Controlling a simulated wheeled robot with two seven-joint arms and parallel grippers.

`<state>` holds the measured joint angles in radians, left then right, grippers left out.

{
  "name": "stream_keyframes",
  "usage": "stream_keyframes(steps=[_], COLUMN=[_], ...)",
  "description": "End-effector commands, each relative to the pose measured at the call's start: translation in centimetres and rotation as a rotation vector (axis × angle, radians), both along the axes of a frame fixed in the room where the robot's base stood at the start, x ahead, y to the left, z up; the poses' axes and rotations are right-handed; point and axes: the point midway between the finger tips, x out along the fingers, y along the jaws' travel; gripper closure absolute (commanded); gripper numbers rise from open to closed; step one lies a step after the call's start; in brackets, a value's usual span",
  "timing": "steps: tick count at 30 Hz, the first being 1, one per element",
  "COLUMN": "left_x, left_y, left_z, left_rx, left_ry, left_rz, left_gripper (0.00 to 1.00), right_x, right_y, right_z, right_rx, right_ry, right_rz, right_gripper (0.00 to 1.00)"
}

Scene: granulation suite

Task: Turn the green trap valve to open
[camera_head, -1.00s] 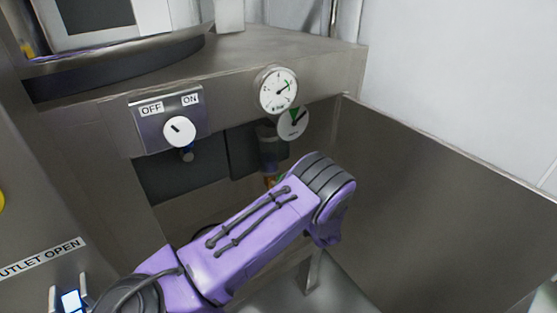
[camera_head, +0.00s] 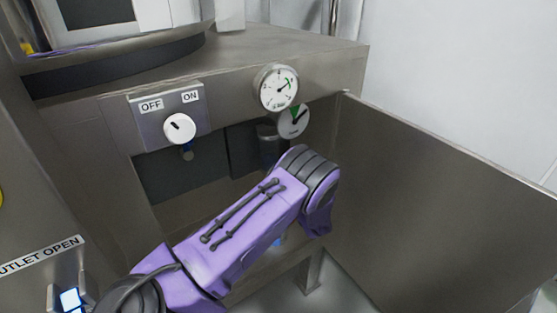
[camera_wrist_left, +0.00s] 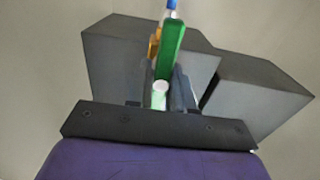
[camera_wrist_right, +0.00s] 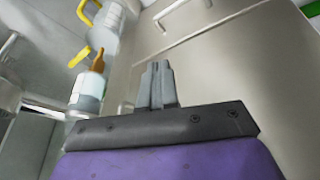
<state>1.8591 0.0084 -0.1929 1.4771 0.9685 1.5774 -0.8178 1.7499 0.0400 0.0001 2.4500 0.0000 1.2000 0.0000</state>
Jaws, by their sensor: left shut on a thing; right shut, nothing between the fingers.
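The green trap valve handle (camera_wrist_left: 172,50) shows in the left wrist view as a long green lever with a pale round end between my fingers. My left gripper (camera_wrist_left: 161,92) is shut on this handle. A blue part and an orange-yellow part (camera_wrist_left: 154,45) show beyond it. In the head view my purple left arm reaches under the steel housing and hides the handle and the gripper. My right gripper (camera_wrist_right: 157,75) is shut and empty in the right wrist view, away from the valve.
Above the arm are an OFF/ON switch (camera_head: 180,128), a round gauge (camera_head: 276,87) and a second dial with green (camera_head: 293,121). A steel panel (camera_head: 430,195) closes the right side. Dark grey boxes (camera_wrist_left: 255,95) flank the handle. Yellow handles (camera_wrist_right: 82,55) show near the right gripper.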

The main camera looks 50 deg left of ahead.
Motion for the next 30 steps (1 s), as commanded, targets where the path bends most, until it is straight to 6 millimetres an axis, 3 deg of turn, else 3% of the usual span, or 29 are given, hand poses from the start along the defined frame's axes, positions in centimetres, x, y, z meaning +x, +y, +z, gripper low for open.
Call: stream_keyframes(steps=[8,9,10,20,23,30], left_x=[0.0,0.0,0.0,0.0,-0.2,-1.0], left_y=[-0.1,-0.1,-0.1,-0.4,-1.9,-7.6], left_z=[0.0,0.0,0.0,0.0,-0.1,-0.1], left_rx=[-0.003,-0.003,-0.003,-0.003,-0.002,-0.003], left_ry=[-0.019,-0.019,-0.019,-0.017,-0.016,-0.018], left_rz=[0.0,0.0,0.0,-0.001,-0.004,-0.004], left_gripper=[1.0,0.65,0.56,0.56,0.56,0.56], right_x=[0.0,0.0,0.0,0.0,0.0,0.0], right_y=[0.0,0.0,0.0,0.0,0.0,0.0], right_z=[-0.1,-0.1,0.0,-0.1,-0.4,-1.2], right_rx=[0.0,0.0,0.0,0.0,0.0,0.0], right_ry=[0.0,0.0,0.0,0.0,0.0,0.0], right_rz=[0.0,0.0,0.0,0.0,0.0,0.0], right_gripper=[1.0,1.0,1.0,1.0,1.0,1.0])
